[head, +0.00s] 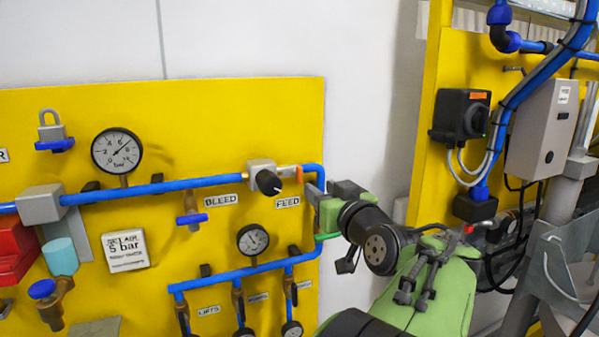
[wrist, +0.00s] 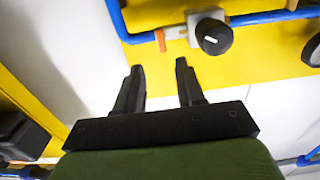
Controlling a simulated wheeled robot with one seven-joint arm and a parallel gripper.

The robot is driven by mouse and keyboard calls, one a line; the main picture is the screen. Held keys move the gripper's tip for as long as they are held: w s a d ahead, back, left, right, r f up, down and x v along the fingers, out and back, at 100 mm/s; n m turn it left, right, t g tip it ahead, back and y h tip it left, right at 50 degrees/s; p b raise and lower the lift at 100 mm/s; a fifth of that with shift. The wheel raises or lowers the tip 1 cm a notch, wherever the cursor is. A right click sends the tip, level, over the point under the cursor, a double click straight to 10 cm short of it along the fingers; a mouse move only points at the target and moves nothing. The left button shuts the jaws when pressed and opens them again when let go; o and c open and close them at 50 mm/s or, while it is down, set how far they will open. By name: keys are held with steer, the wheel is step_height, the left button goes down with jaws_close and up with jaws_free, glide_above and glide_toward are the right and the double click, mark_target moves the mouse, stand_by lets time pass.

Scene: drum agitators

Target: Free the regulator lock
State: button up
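A grey block with a black knob (head: 268,182) sits on the blue pipe above the FEED label. The knob also shows upside down in the wrist view (wrist: 214,37). A small orange-red piece (head: 299,175) is just right of the knob. A grey padlock-shaped part (head: 51,132) with a blue base is at the upper left of the panel. I cannot tell which part is the regulator lock. My gripper (wrist: 159,68) is open and empty, its two dark fingers apart. It is near the panel's right edge, short of the knob and orange-red piece.
A yellow panel (head: 190,115) carries blue pipes (head: 150,189), a large gauge (head: 117,151) and a smaller gauge (head: 253,240). A second yellow panel with a grey box (head: 541,128) stands at right. White wall shows between the panels.

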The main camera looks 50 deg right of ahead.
mark_target(301, 174)
steer(key=p+x, duration=0.2)
steer(key=x, duration=0.7)
steer(key=shift+w+p, duration=0.15)
steer(key=shift+p, duration=0.2)
steer(key=shift+a, duration=0.1)
jaws_close()
